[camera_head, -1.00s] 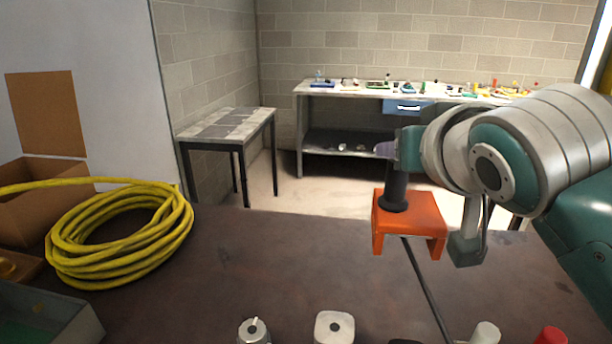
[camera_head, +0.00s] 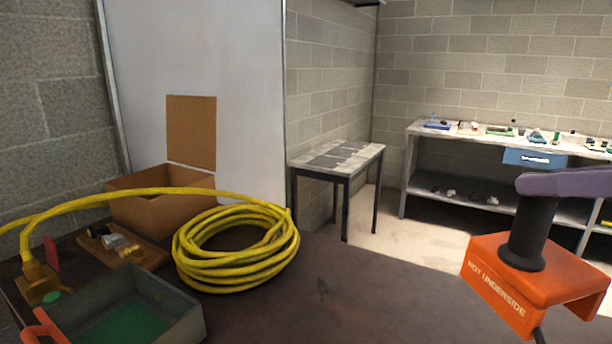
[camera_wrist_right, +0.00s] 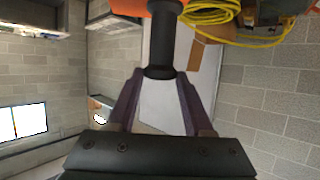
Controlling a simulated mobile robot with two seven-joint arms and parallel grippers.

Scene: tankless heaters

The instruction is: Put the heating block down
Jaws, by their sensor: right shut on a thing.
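The heating block is an orange bracket-shaped block (camera_head: 500,285) with a black upright handle (camera_head: 530,232), at the right of the head view. Lettering on its front ends in "UNDERSIDE". My right gripper (camera_head: 538,185) is shut on the top of the handle, with one purple finger showing. The block hangs upright over the dark bench, and a clear gap below it is hard to judge. In the right wrist view the purple fingers (camera_wrist_right: 158,85) close on the black handle (camera_wrist_right: 162,40), and the orange block (camera_wrist_right: 130,6) shows at the top edge.
The dark bench top (camera_head: 350,300) is clear between the block and a yellow hose coil (camera_head: 235,250). At left are a grey tray with a green floor (camera_head: 185,318), a cardboard box (camera_head: 150,207) and a wooden board with small parts (camera_head: 130,258). A small table (camera_head: 345,155) stands behind.

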